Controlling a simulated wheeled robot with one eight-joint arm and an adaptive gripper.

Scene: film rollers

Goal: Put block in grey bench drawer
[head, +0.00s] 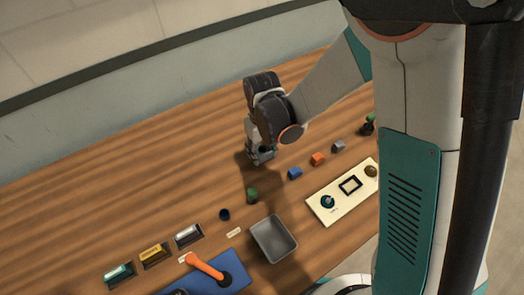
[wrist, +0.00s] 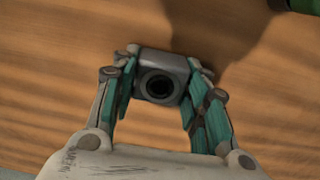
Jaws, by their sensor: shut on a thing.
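My gripper (wrist: 160,92) is shut on a dark grey block-like thing (wrist: 160,66) with rounded corners and a round black opening facing the wrist camera. The teal finger pads press on its left and right sides. In the head view my gripper (head: 261,156) hangs over the wooden bench, behind the small blocks; the held thing is hard to make out there. A blue block (head: 295,173), an orange block (head: 318,159) and a grey block (head: 339,147) stand in a row to its right. A grey open-topped box (head: 287,246), perhaps the drawer, is at the bench front and looks empty.
A green cylinder (head: 252,195) and a dark blue round piece (head: 224,214) stand behind the grey box. A white control panel (head: 325,214) is right of it. A blue base with an orange lever (head: 205,266) is left. The left rear bench is clear.

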